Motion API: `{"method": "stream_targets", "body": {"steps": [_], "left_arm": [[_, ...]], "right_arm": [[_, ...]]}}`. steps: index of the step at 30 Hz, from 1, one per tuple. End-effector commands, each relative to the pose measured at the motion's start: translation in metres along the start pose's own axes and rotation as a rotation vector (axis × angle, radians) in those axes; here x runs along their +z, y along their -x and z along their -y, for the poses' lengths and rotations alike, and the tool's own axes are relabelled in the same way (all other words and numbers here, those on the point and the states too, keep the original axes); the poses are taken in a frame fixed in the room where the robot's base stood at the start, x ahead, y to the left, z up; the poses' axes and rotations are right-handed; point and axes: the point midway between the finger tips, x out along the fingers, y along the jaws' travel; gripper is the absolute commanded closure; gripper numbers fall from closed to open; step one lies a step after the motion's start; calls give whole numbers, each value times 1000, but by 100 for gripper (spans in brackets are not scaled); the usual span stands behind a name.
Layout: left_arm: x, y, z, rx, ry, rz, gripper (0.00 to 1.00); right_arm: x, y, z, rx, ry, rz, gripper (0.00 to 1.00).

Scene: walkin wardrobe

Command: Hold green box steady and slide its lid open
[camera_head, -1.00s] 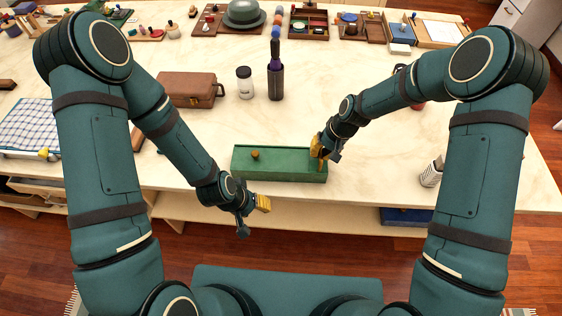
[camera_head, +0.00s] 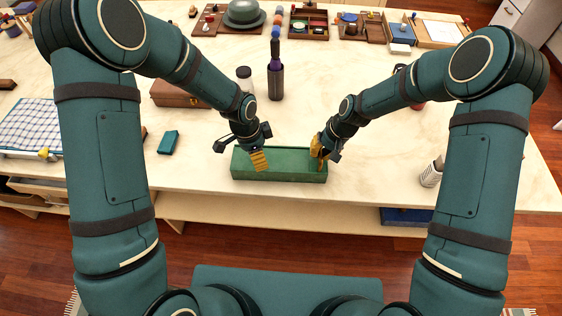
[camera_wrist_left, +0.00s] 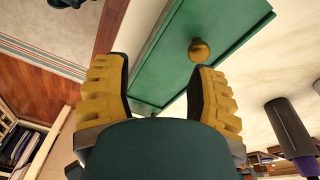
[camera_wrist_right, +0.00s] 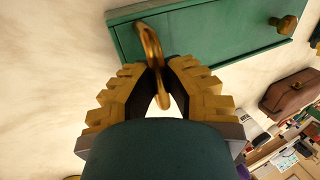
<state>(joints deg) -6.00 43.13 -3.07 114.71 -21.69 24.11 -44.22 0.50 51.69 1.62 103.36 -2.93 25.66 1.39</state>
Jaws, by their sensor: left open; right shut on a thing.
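The green box (camera_head: 290,173) lies lengthwise near the table's front edge, with a green sliding lid on top. In the left wrist view the lid (camera_wrist_left: 190,62) carries a small round brass knob (camera_wrist_left: 199,50). My left gripper (camera_head: 258,160) is open above the left part of the box; its fingers are short of the knob in its own view and hide the knob in the head view. My right gripper (camera_head: 319,148) is at the box's right end. In the right wrist view its fingers are shut on a brass ring handle (camera_wrist_right: 152,48) fixed at the box's end.
A small teal block (camera_head: 169,142) lies to the left. A white cup (camera_head: 432,174) stands right. The table around the box's right side is clear.

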Motion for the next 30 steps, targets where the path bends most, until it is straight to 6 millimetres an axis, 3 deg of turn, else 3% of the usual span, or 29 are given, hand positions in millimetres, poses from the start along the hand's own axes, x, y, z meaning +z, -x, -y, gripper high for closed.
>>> {"method": "stream_targets", "body": {"steps": [6,11,17,30], "left_arm": [[-6,38,33,-28,-289,126,43],[-6,44,40,-29,-352,161,43],[-3,27,40,-26,-355,163,43],[6,-30,43,-26,-354,162,43]], "right_arm": [[0,0,0,0,0,0,100],[0,0,0,0,0,0,100],[0,0,0,0,0,0,100],[0,0,0,0,0,-1,100]]}}
